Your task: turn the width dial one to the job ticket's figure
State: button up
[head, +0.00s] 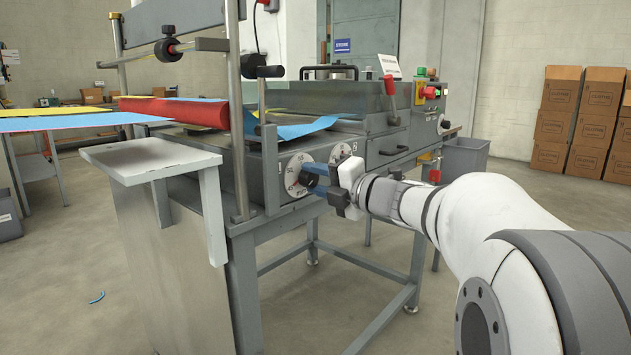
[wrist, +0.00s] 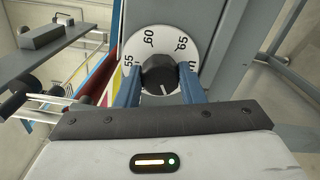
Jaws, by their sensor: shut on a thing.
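A white dial plate with a dark knob (head: 308,178) is on the machine's side panel. The wrist view shows the plate (wrist: 133,42) with 55 at left, 60 at top and 65 at right. My gripper (head: 316,183) is shut on the black knob (wrist: 158,72), one blue finger on each side. The knob's white mark points down and slightly right in the wrist view. A second dial (head: 341,152) is just right of it in the head view. No dial name is readable. A white card (head: 390,64) stands on the machine; its print is too small to read.
A grey side shelf (head: 150,155) sticks out left of the dials. A steel post (head: 237,110) rises beside them. Cardboard boxes (head: 570,115) stand at the right. The floor in front is mostly clear.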

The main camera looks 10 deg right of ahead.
jog(key=shift+a+f, duration=0.1)
jog(key=shift+f, duration=0.15)
jog(key=o, duration=1)
jog(key=shift+r, duration=0.15)
jog(key=p+v, duration=0.2)
jog(key=v, duration=0.6)
jog(key=shift+r, duration=0.1)
